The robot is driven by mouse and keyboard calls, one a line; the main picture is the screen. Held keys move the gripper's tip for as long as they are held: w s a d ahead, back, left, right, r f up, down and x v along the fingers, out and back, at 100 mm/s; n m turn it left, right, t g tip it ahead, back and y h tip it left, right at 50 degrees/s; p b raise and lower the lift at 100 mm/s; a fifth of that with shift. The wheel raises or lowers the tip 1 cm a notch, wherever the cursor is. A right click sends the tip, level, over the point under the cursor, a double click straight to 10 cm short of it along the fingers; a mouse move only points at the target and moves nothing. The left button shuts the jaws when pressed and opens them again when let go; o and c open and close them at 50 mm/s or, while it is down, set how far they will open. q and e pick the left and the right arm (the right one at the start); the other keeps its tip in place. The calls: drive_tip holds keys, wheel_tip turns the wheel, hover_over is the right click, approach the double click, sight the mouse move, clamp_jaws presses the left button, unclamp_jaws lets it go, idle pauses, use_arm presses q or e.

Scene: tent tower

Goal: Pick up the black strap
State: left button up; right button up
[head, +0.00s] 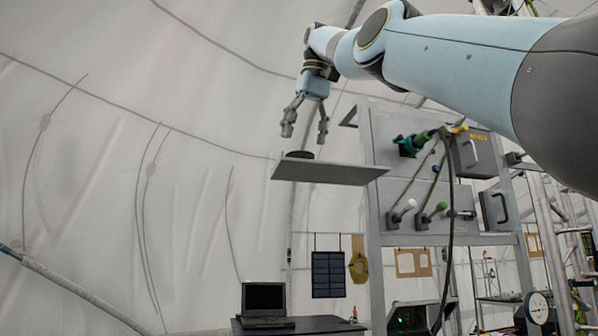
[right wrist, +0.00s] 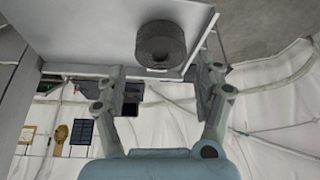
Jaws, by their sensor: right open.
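The black strap (head: 300,155) lies as a dark coil on a flat grey shelf (head: 335,172). In the right wrist view the strap (right wrist: 168,45) shows as a round roll with a hole in its middle, near the shelf's edge. My right gripper (head: 305,127) is open and empty, pointing down just above the strap. In the right wrist view its two fingers (right wrist: 163,76) stand apart, with the strap beyond the gap between them. I see no contact with the strap. My left gripper is not in view.
A grey panel rack (head: 385,150) with levers, handles and a hanging cable stands right of the shelf. Below are a laptop (head: 264,303) on a dark table and a hanging dark panel (head: 328,275). White tent wall fills the left; the air there is free.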

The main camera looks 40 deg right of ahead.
sight(300, 152)
drive_tip(key=b+x, duration=0.1)
drive_tip(key=x, duration=0.3)
drive_tip(key=shift+w, duration=0.15)
drive_tip(key=shift+w+f+b, duration=0.25)
drive_tip(key=shift+f+b, duration=0.1)
drive_tip(key=shift+d, duration=0.1)
drive_tip(key=shift+s+r, duration=0.1)
drive_tip(key=shift+c, duration=1)
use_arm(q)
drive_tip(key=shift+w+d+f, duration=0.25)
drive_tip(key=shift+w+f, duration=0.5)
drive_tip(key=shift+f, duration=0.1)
use_arm(e)
drive_tip(key=c, duration=0.7)
